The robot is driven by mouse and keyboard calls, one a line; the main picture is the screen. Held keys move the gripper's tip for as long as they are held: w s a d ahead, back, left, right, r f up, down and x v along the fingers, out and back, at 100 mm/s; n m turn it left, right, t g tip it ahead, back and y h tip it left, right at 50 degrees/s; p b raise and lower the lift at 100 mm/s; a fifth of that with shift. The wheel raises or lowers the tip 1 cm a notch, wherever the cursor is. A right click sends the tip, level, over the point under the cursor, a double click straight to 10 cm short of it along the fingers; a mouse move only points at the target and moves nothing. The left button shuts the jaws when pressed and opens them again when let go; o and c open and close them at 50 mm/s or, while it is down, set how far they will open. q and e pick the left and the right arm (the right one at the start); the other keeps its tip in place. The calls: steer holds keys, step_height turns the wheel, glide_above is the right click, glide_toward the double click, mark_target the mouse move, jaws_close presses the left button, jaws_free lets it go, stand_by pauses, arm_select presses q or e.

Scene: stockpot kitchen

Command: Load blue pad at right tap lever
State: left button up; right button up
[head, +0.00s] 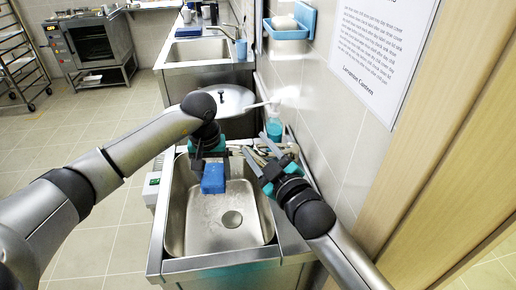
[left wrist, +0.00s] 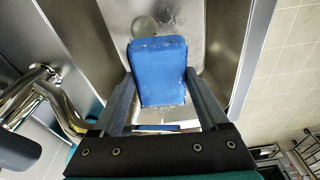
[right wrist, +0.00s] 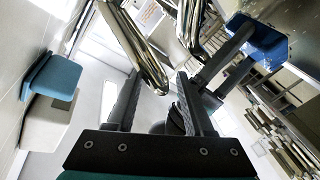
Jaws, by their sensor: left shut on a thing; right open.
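The blue pad (head: 213,179) is held by my left gripper (head: 208,160) above the sink basin. It also shows between the fingers in the left wrist view (left wrist: 158,68), and at the upper right of the right wrist view (right wrist: 258,42). My right gripper (head: 260,165) is open beside the tap at the back right of the sink. Chrome tap parts (right wrist: 135,50) show large just beyond its fingers in the right wrist view, and at the left of the left wrist view (left wrist: 45,100). Which part is the right lever I cannot tell; the arm and gripper partly hide the tap in the head view.
The steel sink (head: 180,225) has an empty basin with a round drain (head: 232,219). A bottle of blue liquid (head: 274,128) stands behind the tap, and a large lidded pot (head: 232,100) further back. The tiled wall at right carries a blue soap holder (head: 290,34).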

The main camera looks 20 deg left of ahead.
steer(key=shift+v, duration=3.7)
steer(key=shift+s+f, duration=0.1)
steer(key=c, duration=0.3)
steer(key=shift+s+d+f+m+y, duration=0.1)
steer(key=shift+d+f+m+y, duration=0.1)
steer(key=shift+m, duration=0.35)
steer(key=shift+s+d+f+m+y, duration=0.1)
steer(key=shift+s+f+m+y, duration=0.1)
steer(key=shift+m, duration=0.35)
steer(key=shift+c, duration=1.4)
steer(key=m, duration=0.1)
steer(key=s+d+m+t+y, duration=0.1)
steer(key=m, duration=0.1)
steer(key=shift+f, duration=0.25)
jaws_close()
steer(key=w+a+r+m+t+y, duration=0.1)
steer(key=w+a+r+m, duration=0.1)
steer(key=w+a, duration=0.3)
steer(key=shift+r+m, duration=0.35)
steer(key=shift+m, duration=0.45)
